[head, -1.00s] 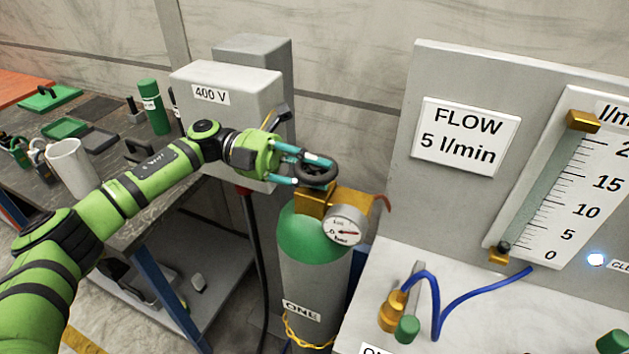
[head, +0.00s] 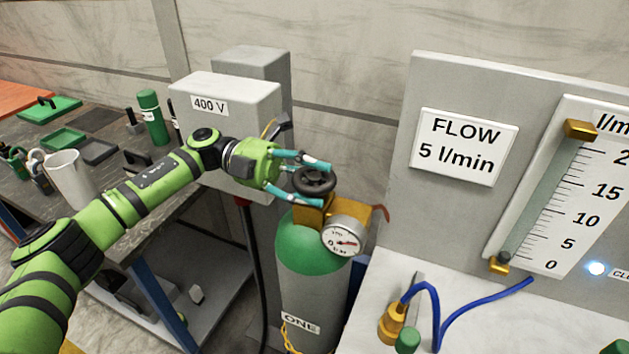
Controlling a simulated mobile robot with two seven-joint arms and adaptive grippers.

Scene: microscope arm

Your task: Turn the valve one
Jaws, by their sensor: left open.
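The valve is a dark round handwheel (head: 314,181) on a brass block (head: 313,212) on top of a gas cylinder (head: 311,256). The cylinder has a green shoulder and a grey body labelled ONE. A round pressure gauge (head: 344,237) sits at its front. My left gripper (head: 324,184) is open at the handwheel, with one teal finger behind it and one in front on its left side. Whether the fingers touch the wheel I cannot tell. My right gripper is not in view.
A grey 400 V box (head: 229,125) stands behind my left arm. A panel with a FLOW 5 l/min sign (head: 464,147) and a flow scale (head: 560,195) stands at right. A blue hose (head: 484,306) lies on the bench. A white mug (head: 70,178) is on the left table.

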